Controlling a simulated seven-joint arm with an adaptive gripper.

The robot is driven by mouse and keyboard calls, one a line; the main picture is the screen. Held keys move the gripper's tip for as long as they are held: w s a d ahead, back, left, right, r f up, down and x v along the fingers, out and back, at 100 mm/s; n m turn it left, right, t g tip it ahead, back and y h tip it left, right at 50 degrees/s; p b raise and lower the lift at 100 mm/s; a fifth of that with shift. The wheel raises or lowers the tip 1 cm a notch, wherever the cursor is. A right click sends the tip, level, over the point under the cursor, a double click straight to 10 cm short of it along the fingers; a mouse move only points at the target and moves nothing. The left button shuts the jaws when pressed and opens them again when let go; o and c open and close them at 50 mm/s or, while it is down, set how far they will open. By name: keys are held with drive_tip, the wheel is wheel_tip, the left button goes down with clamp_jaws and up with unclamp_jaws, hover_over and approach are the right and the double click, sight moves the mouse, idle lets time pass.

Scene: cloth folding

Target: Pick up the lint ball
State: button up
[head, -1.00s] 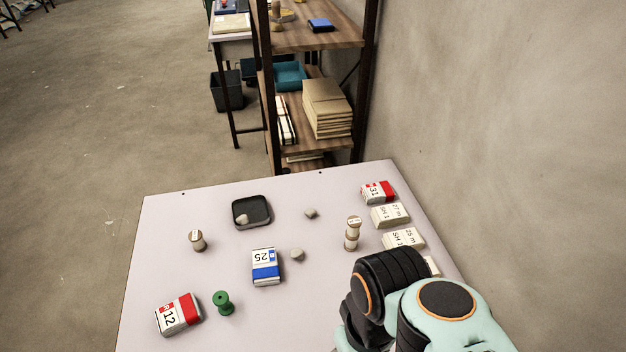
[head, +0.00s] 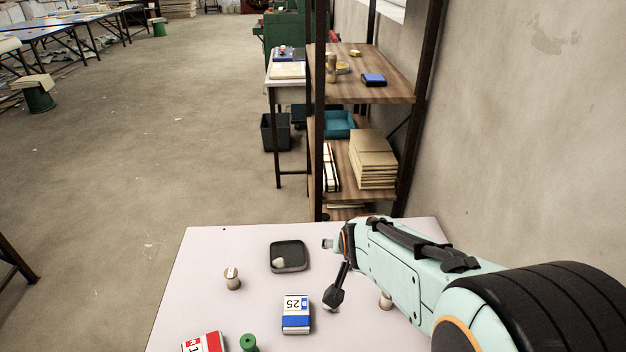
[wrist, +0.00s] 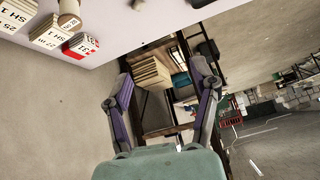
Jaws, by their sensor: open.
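One small grey lint ball (head: 279,262) lies in the dark tray (head: 302,262) on the pale table. A second pale lump (head: 330,309), seemingly another lint ball, shows just below a finger of my gripper, right of the blue-and-white box. A third lump, seen earlier further back, is hidden behind my arm. My gripper (head: 332,270) is over the table, right of the tray, its fingers spread and empty. In the wrist view my open gripper (wrist: 160,70) has only the distant shelf between its fingers. A grey lump (wrist: 138,4) shows at that view's top edge.
A blue-and-white box (head: 296,314), a wooden spool (head: 232,279), a green spool (head: 249,343) and a red-and-white box (head: 203,343) stand on the table. Another spool (head: 386,300) is partly behind my arm. Labelled boxes (wrist: 48,32) line the wall side. A shelf (head: 365,90) stands beyond.

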drive_tip(key=f+g, duration=0.1)
drive_tip(key=f, duration=0.4)
drive_tip(key=a+f+g, duration=0.1)
drive_tip(key=f, duration=0.5)
drive_tip(key=a+f+g, duration=0.1)
drive_tip(key=f, duration=0.4)
drive_tip(key=shift+s+f+n, duration=0.2)
drive_tip(key=shift+s+n, duration=0.15)
drive_tip(key=shift+n, duration=0.05)
drive_tip(key=x, duration=0.6)
drive_tip(key=shift+f, duration=0.25)
drive_tip(key=c, duration=0.8)
